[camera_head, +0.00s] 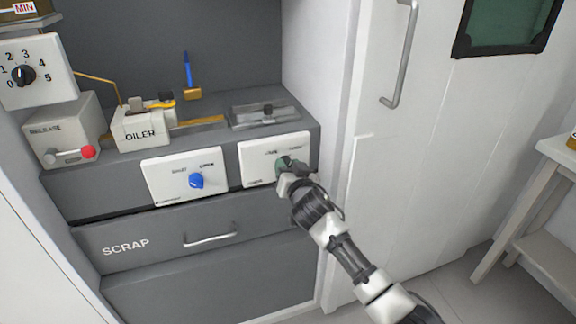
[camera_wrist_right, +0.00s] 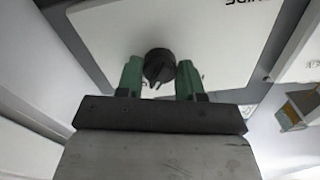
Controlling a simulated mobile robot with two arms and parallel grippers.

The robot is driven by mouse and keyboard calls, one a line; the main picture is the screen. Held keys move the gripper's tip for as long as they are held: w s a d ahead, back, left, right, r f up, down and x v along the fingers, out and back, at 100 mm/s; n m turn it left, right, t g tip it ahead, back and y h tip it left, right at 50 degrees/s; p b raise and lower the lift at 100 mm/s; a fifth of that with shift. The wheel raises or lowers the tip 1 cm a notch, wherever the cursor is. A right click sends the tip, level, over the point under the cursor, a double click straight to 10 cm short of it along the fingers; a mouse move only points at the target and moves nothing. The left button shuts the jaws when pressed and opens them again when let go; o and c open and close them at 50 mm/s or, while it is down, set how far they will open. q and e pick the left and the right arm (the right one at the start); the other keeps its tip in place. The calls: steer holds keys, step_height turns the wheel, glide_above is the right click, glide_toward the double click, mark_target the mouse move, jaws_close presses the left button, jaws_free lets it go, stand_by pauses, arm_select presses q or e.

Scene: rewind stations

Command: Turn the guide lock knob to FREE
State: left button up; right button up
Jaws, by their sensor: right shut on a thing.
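The guide lock knob is a round dark knob (camera_wrist_right: 159,64) on a white panel, shown in the right wrist view. Part of the word GUIDE shows near the panel's edge. In the head view the panel (camera_head: 253,172) is on the right of the grey cabinet front, and my gripper covers the knob there. My right gripper (camera_head: 284,165) reaches it from the lower right, and its green fingers (camera_wrist_right: 160,76) are shut on the knob, one on each side. The knob's setting cannot be read. My left gripper is not in view.
A blue knob (camera_head: 197,181) sits on the neighbouring white panel. Below is the SCRAP drawer (camera_head: 150,246) with a bar handle. Above stand the oiler (camera_head: 141,128) and a box with a red-tipped lever (camera_head: 88,152). A white door (camera_head: 430,140) is close on the right.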

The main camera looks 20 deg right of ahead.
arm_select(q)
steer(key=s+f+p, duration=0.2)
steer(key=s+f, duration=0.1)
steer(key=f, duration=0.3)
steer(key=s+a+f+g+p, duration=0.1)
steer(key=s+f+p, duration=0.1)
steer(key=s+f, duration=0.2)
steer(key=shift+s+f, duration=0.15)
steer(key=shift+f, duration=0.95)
arm_select(e)
steer(key=shift+n, duration=7.9)
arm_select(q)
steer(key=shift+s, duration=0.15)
arm_select(e)
steer(key=shift+f, duration=0.1)
steer(key=o, duration=0.9)
steer(key=shift+s, duration=0.15)
